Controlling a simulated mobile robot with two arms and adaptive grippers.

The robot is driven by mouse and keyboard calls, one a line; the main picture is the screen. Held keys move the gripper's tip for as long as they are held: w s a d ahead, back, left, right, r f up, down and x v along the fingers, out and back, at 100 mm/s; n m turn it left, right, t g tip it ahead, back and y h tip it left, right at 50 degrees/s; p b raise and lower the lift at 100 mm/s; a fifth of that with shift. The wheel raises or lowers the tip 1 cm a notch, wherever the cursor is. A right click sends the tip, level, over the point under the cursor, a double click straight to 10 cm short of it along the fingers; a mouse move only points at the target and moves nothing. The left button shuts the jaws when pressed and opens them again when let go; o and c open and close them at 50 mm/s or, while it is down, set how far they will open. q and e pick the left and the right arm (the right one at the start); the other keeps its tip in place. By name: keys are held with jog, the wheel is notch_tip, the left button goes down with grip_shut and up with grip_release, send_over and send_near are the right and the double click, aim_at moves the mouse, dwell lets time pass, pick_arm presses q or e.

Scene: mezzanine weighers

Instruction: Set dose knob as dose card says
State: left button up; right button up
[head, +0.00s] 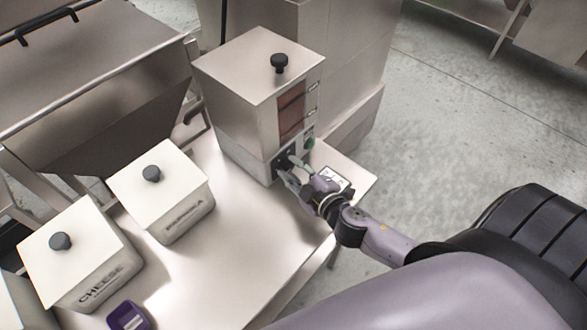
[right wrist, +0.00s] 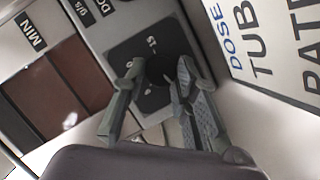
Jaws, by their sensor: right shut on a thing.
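The doser (head: 240,95) is a steel box with a black-knobbed lid and a brown window, standing on the steel table. Its dose knob (right wrist: 160,70) is dark and sits on a black dial plate (right wrist: 128,48) with white marks, one reading 15. My right gripper (head: 291,168) is shut on the knob, one finger on each side; it also shows in the right wrist view (right wrist: 157,72). The fingers hide much of the knob, and its pointer cannot be made out. The dose card (head: 333,178) stands beside the dial; in the right wrist view (right wrist: 262,75) only "DOSE", "TUB" and "PATE" show.
A purple container (head: 128,317) lies at the front. A green part (head: 309,143) is on the doser above the gripper. Open floor lies to the right.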

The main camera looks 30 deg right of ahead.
grip_shut()
jog(key=shift+r+m+g+y+p, duration=0.3)
jog(key=shift+m+p, duration=0.3)
jog(key=shift+p, duration=0.5)
jog(key=m+p, duration=0.1)
jog(key=m+y+p, duration=0.1)
jog(key=p, duration=0.1)
jog(key=m+g+p, duration=0.1)
jog(key=p, duration=0.1)
jog(key=shift+w+d+m+y, duration=0.1)
jog(key=shift+d+m+y, duration=0.15)
jog(key=shift+m+y, duration=0.15)
jog(key=shift+d+m+y+p, duration=0.1)
jog(key=shift+m+y+p, duration=0.4)
jog(key=shift+m+p, duration=0.1)
jog(key=shift+f+m+g+y, duration=0.1)
jog(key=shift+m+g+y, duration=0.2)
jog(key=shift+m, duration=0.3)
jog(key=shift+w+d+f+m+y, duration=0.15)
jog(key=shift+m+y, duration=0.55)
jog(key=shift+m, duration=0.4)
